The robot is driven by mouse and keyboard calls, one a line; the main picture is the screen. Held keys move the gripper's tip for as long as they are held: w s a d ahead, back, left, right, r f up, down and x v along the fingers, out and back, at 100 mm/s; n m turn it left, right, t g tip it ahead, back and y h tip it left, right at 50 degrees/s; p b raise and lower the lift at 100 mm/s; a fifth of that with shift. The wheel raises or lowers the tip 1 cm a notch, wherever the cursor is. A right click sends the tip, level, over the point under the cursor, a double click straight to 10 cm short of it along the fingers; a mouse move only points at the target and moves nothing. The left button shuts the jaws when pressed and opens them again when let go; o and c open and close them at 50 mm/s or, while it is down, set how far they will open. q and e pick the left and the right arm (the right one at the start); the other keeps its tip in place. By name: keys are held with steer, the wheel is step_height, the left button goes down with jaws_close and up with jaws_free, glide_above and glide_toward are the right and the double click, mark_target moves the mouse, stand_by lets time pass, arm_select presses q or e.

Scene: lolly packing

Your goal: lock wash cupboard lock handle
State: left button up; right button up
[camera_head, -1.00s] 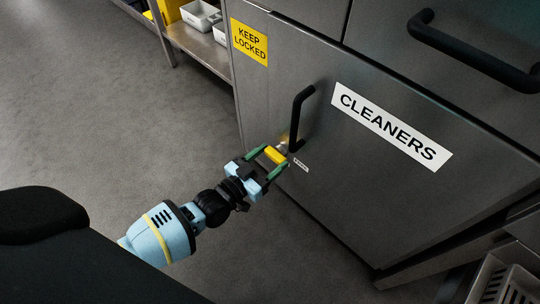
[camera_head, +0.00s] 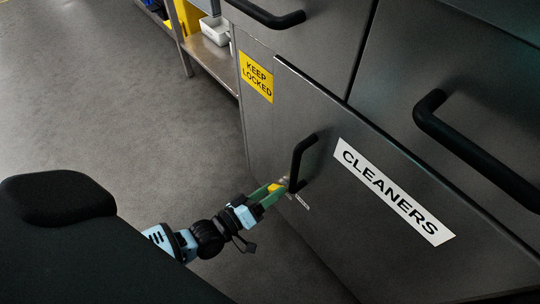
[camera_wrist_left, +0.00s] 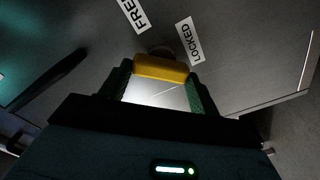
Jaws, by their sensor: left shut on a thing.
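The steel wash cupboard door (camera_head: 365,235) carries a white "CLEANERS" sign (camera_head: 393,190). Its yellow lock handle (camera_head: 274,187) is low at the left of the door, below a black pull bar (camera_head: 297,160). My left gripper (camera_head: 272,192) is shut on the lock handle, its green fingers on either side. In the left wrist view the yellow handle (camera_wrist_left: 161,67) spans between the fingers. A "FREE" label (camera_wrist_left: 133,14) is above it to the left and a "LOCKED" label (camera_wrist_left: 190,40) above it to the right. The handle's spindle is mostly hidden. My right gripper is not in view.
Black drawer handles (camera_head: 265,14) project above and at the right. A shelf (camera_head: 208,58) with a white bin (camera_head: 215,32) stands behind. The floor at left is clear.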

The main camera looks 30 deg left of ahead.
arm_select(q)
steer(key=n+b, duration=0.2)
steer(key=n, duration=0.6)
steer(key=shift+f, duration=0.2)
stand_by(0.5)
steer(key=o, duration=1.4)
steer(key=shift+p+v, duration=0.85)
steer(key=shift+v, duration=3.1)
